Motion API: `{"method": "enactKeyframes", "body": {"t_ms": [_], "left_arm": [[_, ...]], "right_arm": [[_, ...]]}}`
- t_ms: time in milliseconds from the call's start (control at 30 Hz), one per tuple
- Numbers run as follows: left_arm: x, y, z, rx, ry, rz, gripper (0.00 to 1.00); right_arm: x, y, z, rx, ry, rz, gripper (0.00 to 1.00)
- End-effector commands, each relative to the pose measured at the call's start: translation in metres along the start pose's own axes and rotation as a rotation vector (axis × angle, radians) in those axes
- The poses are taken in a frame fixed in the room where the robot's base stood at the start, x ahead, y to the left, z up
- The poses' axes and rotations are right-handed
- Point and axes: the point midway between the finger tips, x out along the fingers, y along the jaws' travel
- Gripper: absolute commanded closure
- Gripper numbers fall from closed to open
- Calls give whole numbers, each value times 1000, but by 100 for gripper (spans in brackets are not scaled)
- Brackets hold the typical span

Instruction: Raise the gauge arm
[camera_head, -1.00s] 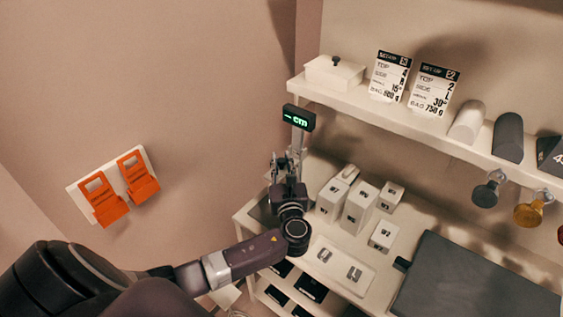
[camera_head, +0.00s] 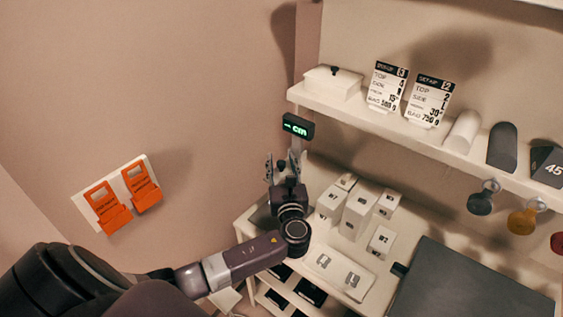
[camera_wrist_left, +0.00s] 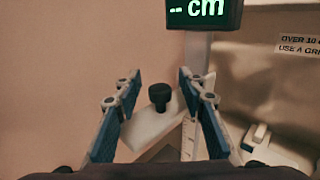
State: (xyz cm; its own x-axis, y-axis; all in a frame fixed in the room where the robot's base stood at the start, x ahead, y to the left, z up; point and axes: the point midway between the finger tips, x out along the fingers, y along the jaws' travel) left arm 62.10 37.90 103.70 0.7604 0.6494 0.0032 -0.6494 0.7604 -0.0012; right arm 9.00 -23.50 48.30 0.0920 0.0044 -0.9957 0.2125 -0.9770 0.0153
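The gauge is an upright ruled post (camera_wrist_left: 197,95) with a black display (camera_head: 298,126) on top that reads "-- cm" in green. It also shows large in the left wrist view (camera_wrist_left: 203,10). A pale gauge arm (camera_wrist_left: 150,127) with a black knob (camera_wrist_left: 159,95) sits low beside the post. My left gripper (camera_head: 281,162) is just below the display in the head view. In the left wrist view its blue-padded fingers (camera_wrist_left: 157,85) are spread, with the knob in the gap between them. I see no contact with the knob. My right gripper is in neither view.
Numbered white boxes (camera_head: 357,212) stand on the bench to the right, near a dark slab (camera_head: 470,285). A wall shelf (camera_head: 400,124) holds cards, a lidded box and foam shapes. Orange tags (camera_head: 142,187) hang on the left wall.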

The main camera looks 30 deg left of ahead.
Motion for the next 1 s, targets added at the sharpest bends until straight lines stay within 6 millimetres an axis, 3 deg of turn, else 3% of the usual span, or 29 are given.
{"method": "enactKeyframes", "body": {"t_ms": [167, 267, 700, 1000], "left_arm": [[-6, 0, -2, 1, 2, -2, 63], [-20, 0, -2, 1, 4, -2, 63], [-106, 0, -1, 0, 3, -1, 63], [-121, 0, 0, 0, 0, 0, 63]], "right_arm": [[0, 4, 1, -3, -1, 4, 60], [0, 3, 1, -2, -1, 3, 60], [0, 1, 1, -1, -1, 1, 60], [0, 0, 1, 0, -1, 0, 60]]}}
